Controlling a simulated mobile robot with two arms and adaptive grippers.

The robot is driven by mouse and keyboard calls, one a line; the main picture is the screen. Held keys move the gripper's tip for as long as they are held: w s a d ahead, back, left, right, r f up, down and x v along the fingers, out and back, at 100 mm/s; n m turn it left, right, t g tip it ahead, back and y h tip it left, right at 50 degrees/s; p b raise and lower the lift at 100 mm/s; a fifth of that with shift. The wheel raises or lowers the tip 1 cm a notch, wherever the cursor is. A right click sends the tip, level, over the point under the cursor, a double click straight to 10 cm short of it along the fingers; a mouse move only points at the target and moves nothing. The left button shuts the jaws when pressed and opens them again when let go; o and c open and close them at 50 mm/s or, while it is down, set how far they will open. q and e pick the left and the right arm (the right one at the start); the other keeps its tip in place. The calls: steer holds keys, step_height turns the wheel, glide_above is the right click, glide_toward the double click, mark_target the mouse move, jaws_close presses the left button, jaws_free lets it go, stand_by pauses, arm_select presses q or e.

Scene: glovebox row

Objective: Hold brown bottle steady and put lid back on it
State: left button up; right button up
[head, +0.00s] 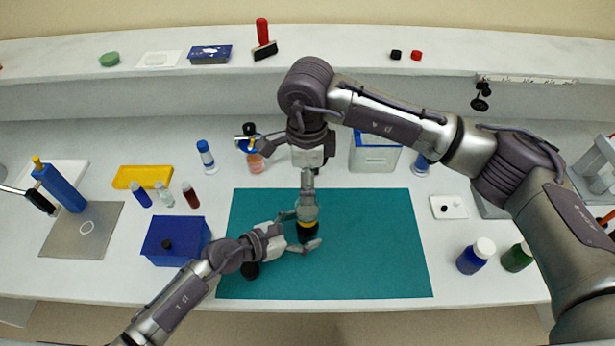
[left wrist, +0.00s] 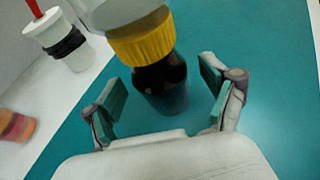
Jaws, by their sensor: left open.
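The brown bottle (head: 308,235) stands upright on the teal mat, and it shows in the left wrist view (left wrist: 162,85) as a dark body. The ribbed yellow lid (left wrist: 142,40) is at the bottle's top; it also shows in the head view (head: 307,224). Whether it is seated or only resting there I cannot tell. My right gripper (head: 308,212) points straight down from above with its fingers closed around the lid. My left gripper (head: 304,232) comes in low from the left. Its fingers (left wrist: 165,103) are spread on either side of the bottle, with gaps to it.
A blue box (head: 190,228) stands left of the mat (head: 370,240). Blue (head: 470,262) and green (head: 517,258) bottles stand right of it. Several small vials and a yellow rack (head: 142,177) are on the left. The mat's right half is clear.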

arm_select(q)
steer(key=v, duration=1)
steer(key=shift+s+a+r, duration=0.1)
steer(key=shift+s+a, duration=0.1)
steer(key=shift+s, duration=0.05)
